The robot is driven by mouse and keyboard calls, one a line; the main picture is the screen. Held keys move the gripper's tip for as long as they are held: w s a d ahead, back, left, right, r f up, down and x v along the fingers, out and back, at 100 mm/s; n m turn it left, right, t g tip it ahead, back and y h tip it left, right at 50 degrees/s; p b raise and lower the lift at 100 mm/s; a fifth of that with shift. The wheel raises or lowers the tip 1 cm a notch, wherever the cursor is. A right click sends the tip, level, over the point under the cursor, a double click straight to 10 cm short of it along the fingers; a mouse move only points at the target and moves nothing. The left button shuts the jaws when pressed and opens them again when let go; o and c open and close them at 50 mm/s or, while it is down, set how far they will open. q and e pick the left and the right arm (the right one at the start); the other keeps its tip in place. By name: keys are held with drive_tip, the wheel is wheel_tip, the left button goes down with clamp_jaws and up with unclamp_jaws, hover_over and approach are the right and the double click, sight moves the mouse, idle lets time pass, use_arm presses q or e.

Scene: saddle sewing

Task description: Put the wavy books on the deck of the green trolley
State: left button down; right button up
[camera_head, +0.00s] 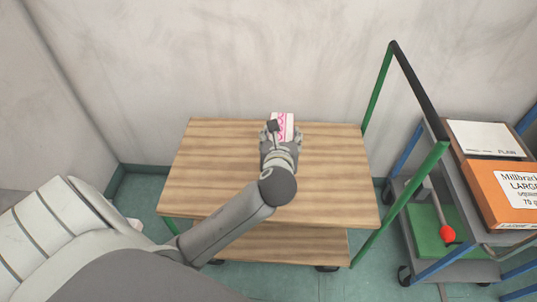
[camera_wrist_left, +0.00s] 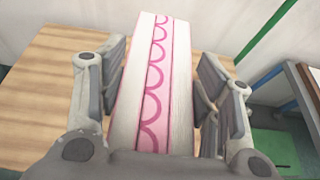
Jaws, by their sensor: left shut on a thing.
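The green trolley has a wooden deck (camera_head: 215,165) and a green frame with a dark push handle (camera_head: 413,80) on its right. A white book with a pink spine and a wavy line (camera_head: 283,122) is in my left gripper (camera_head: 281,135), over the back part of the deck. In the left wrist view the book (camera_wrist_left: 153,75) stands between both finger pads of the gripper (camera_wrist_left: 162,85), spine toward the camera. I cannot tell whether it touches the deck. The rest of the deck is bare where I can see it. My right gripper is not in view.
A grey and blue cart (camera_head: 467,160) stands to the right, with an orange box (camera_head: 480,178) and a white package (camera_head: 485,138) on top. A red-ended tool (camera_head: 447,234) leans there. A wall is behind.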

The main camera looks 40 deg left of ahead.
use_arm(q)
drive_tip(key=shift+w+a, duration=0.3)
drive_tip(key=shift+w, duration=0.05)
drive_tip(key=w+a+f+b, duration=0.3)
drive_tip(key=w+a+f, duration=0.4)
drive_tip(key=a+f, duration=0.4)
drive_tip(key=shift+a+f, duration=0.15)
drive_tip(key=shift+f, duration=0.65)
drive_tip(key=shift+c, duration=2.1)
unclamp_jaws()
drive_tip(key=shift+s+f, duration=0.1)
drive_tip(key=shift+f, duration=0.05)
drive_tip(key=p+v, duration=0.1)
drive_tip(key=v, duration=1.1)
drive_tip(key=shift+p, duration=0.35)
